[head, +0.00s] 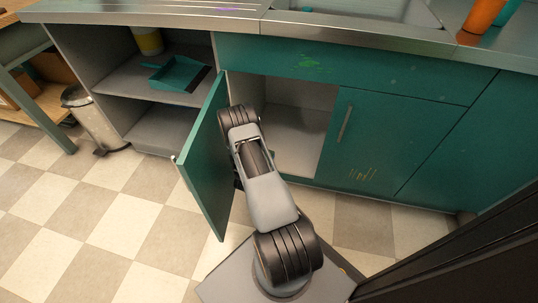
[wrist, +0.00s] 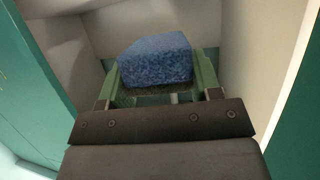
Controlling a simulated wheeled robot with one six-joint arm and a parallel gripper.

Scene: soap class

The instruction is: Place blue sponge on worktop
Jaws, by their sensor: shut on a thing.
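The blue sponge (wrist: 155,60) shows in the wrist view, between the two green fingers of my gripper (wrist: 156,78). My gripper is shut on it. Pale cabinet walls surround it in the wrist view. In the head view my arm reaches into the open green cabinet, and the gripper and sponge are hidden there. The steel worktop (head: 170,14) runs along the top of the cabinets in the head view.
The open green cabinet door (head: 205,160) stands just left of my arm. A closed green door (head: 375,140) is to the right. Left are open shelves with a teal dustpan (head: 178,74), and a metal bin (head: 95,120). An orange object (head: 482,15) stands on the worktop at right.

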